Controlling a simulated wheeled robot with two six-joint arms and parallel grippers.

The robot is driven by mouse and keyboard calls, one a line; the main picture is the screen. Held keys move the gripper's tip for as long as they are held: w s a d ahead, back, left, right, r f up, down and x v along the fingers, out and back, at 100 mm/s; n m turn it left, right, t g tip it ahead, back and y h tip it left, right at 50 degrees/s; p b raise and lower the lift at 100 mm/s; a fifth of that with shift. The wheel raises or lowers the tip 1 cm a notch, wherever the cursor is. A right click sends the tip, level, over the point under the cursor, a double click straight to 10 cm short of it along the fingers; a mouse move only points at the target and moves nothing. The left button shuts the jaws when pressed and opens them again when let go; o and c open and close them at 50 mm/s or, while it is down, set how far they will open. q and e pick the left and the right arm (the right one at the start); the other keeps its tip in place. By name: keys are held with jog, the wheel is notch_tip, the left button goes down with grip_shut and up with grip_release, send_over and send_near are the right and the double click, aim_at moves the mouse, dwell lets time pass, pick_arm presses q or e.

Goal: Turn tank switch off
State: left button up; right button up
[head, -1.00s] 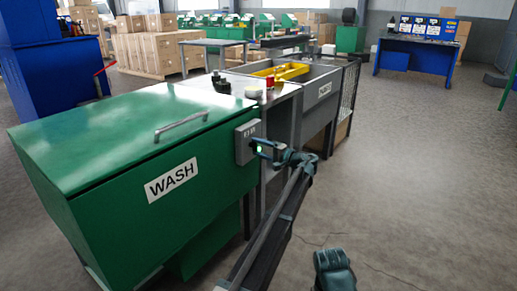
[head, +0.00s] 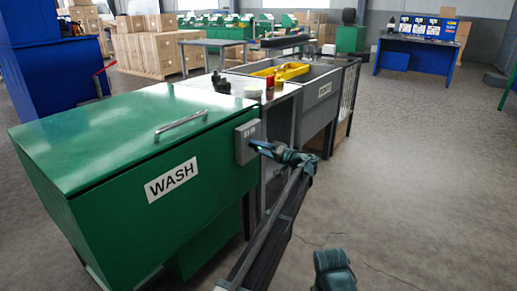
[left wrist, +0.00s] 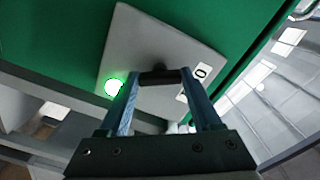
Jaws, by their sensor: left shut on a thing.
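The green wash tank (head: 100,150) with its WASH label stands at the left in the head view. A small grey switch box (head: 246,141) is fixed at its right end. In the left wrist view the box (left wrist: 150,52) shows a lit green lamp (left wrist: 114,87), a "0" label (left wrist: 201,72) and a black switch handle (left wrist: 160,77). My left gripper (head: 258,146) is at the box front, and its fingers (left wrist: 159,80) are shut on the handle, one at each end. The handle lies crosswise between the fingertips. My right gripper's fingers are not visible.
A metal table (head: 270,99) with small items stands beyond the tank, then a grey sink-like tank (head: 318,96) with a yellow tray (head: 290,71). Open floor (head: 420,190) lies to the right. A blue bench (head: 414,56) stands farther back.

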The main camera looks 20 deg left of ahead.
pick_arm(q)
jog(key=shift+d, duration=0.1)
jog(key=o, duration=1.4)
jog(key=v, duration=1.3)
jog(key=shift+s+d, duration=0.15)
jog(key=shift+d, duration=0.2)
jog(key=x, duration=1.4)
